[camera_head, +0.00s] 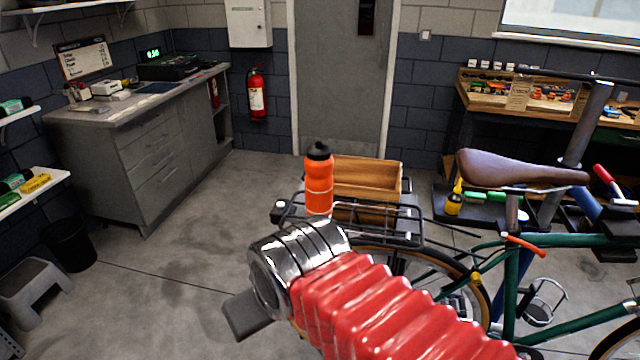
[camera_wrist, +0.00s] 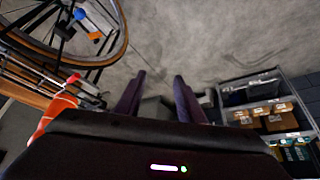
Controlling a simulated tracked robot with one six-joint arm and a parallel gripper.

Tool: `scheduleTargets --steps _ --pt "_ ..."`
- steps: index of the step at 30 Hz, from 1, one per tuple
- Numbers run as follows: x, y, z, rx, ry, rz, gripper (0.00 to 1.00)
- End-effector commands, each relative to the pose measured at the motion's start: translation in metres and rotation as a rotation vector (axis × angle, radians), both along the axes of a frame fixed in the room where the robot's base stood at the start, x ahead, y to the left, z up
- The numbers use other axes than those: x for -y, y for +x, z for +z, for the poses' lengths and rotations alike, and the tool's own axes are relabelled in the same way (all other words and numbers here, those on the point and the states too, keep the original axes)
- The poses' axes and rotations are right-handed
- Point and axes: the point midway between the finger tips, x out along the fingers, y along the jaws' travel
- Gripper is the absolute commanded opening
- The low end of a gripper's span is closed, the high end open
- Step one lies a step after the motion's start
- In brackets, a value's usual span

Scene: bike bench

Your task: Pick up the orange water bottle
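The orange water bottle (camera_head: 319,184) with a black cap stands upright in the head view, at the black rear rack of the bike and beside a wooden crate. Whether its base rests on the rack or just behind it is not clear. My gripper shows in the wrist view (camera_wrist: 159,76) with two dark fingers apart and nothing between them. In the head view, a dark part of my gripper (camera_head: 247,315) shows below and left of the bottle, apart from it. An orange-and-white shape at the left of the wrist view may be the bottle; I cannot tell.
The wooden crate (camera_head: 378,178) is right of the bottle. The bike's rack (camera_head: 385,234) and brown saddle (camera_head: 520,169) lie to the right. A grey cabinet (camera_head: 150,165) stands at the left wall. Shelves (camera_wrist: 262,105) show in the wrist view.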

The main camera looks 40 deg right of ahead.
Motion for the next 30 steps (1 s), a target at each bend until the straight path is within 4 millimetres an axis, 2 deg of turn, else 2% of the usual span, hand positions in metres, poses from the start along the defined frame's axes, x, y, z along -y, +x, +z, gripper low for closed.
scheduleTargets --steps 5,11,13,21,24,30 --pt "0.006 0.008 0.009 0.004 0.020 -0.046 0.48" --pt "0.031 0.034 0.039 0.019 0.092 -0.214 0.62" --pt "0.046 0.046 0.053 0.030 0.127 -0.290 0.67" --pt "0.112 0.086 0.106 0.084 0.265 -0.582 0.67" --pt "0.138 0.096 0.122 0.106 0.311 -0.674 0.67" --pt "0.176 0.106 0.143 0.140 0.371 -0.797 0.67"
